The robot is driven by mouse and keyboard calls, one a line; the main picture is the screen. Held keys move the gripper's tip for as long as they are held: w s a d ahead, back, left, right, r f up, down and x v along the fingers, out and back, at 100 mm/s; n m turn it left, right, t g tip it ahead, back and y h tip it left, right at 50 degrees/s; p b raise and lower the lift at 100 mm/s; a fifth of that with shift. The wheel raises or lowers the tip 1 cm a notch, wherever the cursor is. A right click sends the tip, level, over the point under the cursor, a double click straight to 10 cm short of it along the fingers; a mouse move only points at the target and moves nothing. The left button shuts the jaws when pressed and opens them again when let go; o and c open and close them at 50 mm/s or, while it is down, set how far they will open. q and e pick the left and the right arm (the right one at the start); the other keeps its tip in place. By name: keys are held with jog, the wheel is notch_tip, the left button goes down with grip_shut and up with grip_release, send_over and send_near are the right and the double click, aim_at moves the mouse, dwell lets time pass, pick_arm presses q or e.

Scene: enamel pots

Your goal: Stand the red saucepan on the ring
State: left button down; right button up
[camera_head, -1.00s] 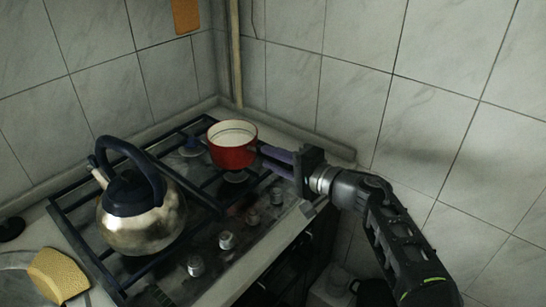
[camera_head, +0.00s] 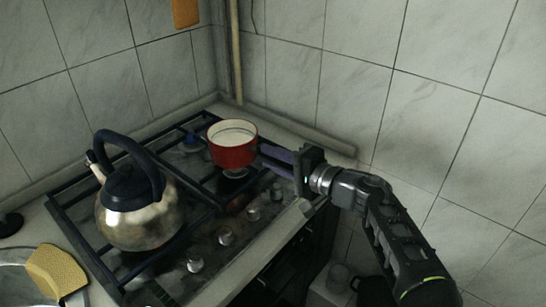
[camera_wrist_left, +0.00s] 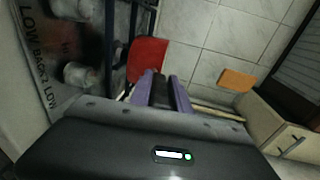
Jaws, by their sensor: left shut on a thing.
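The red saucepan (camera_head: 232,158), pale inside, is upright over the back right part of the hob, above a dark burner ring (camera_head: 235,173) that shows just below its base. I cannot tell whether the base touches the grate. My left gripper (camera_head: 275,153), with purple fingers, is to the right of the pan and shut on its handle. In the left wrist view the dark handle (camera_wrist_left: 161,93) lies between the fingers, with the red pan side (camera_wrist_left: 149,50) beyond. My right gripper is not in view.
A steel kettle (camera_head: 138,218) with a dark handle stands on the front left of the grate. Hob knobs (camera_head: 226,237) line the front edge. Tiled walls (camera_head: 290,75) close the corner behind. A yellow sponge (camera_head: 57,270) lies at the lower left.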

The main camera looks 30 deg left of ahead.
pick_arm(q)
jog(key=shift+f, duration=0.25)
jog(key=c, duration=1.4)
grip_release()
jog(key=shift+o, duration=1.3)
jog(key=shift+f, duration=0.1)
jog(key=s+d+r, duration=0.1)
jog(key=d, duration=0.6)
jog(key=shift+d+b, duration=0.35)
jog(key=shift+r, duration=0.1)
